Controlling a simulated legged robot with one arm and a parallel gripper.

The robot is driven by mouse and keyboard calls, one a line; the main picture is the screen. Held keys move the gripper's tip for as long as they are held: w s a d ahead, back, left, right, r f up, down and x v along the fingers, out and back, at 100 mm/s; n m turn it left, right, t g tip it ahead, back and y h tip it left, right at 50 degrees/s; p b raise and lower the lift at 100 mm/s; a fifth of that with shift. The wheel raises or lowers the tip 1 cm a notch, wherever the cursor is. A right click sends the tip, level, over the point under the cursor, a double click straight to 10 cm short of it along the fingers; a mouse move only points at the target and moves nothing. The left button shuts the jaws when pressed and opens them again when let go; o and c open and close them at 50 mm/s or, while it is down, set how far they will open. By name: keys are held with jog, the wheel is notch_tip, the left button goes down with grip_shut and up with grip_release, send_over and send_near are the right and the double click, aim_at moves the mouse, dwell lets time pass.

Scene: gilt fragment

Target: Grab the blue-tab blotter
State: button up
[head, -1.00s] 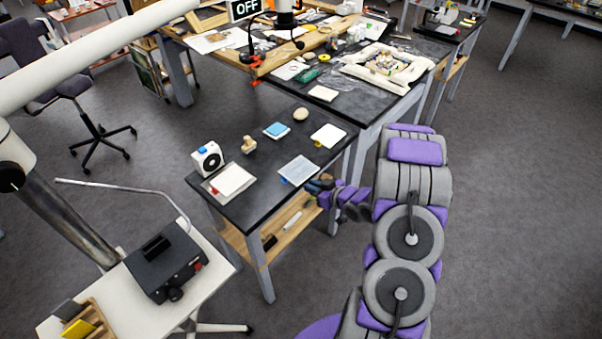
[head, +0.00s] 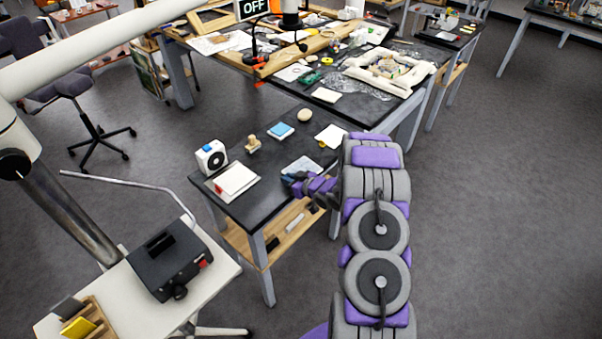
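The blue-tab blotter (head: 301,163) is a pale flat sheet lying near the right front edge of the small dark table. Its blue tab showed earlier at its left front corner; now my gripper covers that area. My gripper (head: 289,179) reaches in from the right, over the blotter's front edge. Its fingers are small and overlap the sheet in this view, so I cannot tell whether they touch it or are open. A red-tab blotter (head: 234,179) lies to the left, and a yellow-tab blotter (head: 331,135) lies behind to the right.
The small table (head: 252,208) also carries a white device with a dark dial (head: 211,157), a wooden stamp (head: 253,144), a blue block on a pale pad (head: 281,130) and a round beige stone (head: 305,115). A cluttered workbench stands behind. Floor at right is clear.

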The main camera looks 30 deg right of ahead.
jog(key=shift+w, duration=0.25)
jog(key=shift+s+d, duration=0.1)
jog(key=shift+d, duration=0.35)
jog(key=shift+d+f, duration=0.15)
jog(key=shift+d, duration=0.35)
grip_shut()
jog(key=shift+a, duration=0.7)
